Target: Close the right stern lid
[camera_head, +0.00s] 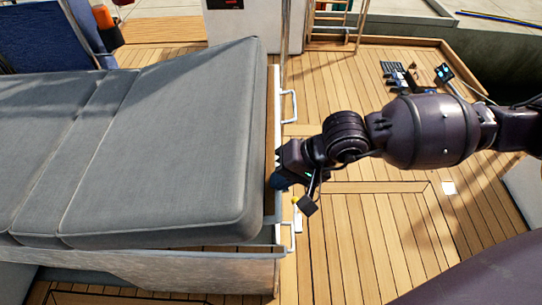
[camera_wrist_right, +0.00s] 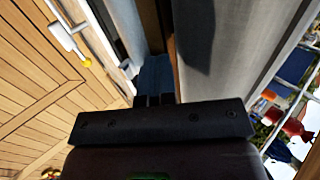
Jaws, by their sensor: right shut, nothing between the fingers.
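A large grey cushioned lid (camera_head: 180,130) fills the left and middle of the head view, its right edge beside my right gripper. It also shows as a grey slab at the right of the wrist view (camera_wrist_right: 240,50). A pale frame runs along this edge, with a white handle (camera_head: 289,105) farther off and another handle (camera_head: 288,237) nearer. My right gripper (camera_head: 279,182) is shut and empty at the lid's right side. In the wrist view its fingers (camera_wrist_right: 155,82) point into the narrow gap beside the grey slab. I cannot tell whether they touch it. My left gripper is out of view.
Wooden deck (camera_head: 345,240) lies open to the right of the lid. Dark deck fittings (camera_head: 400,76) and a small screen (camera_head: 444,73) stand at the back right. A white post or cabinet (camera_head: 245,25) stands behind the lid. An orange object (camera_head: 103,17) is at the back left.

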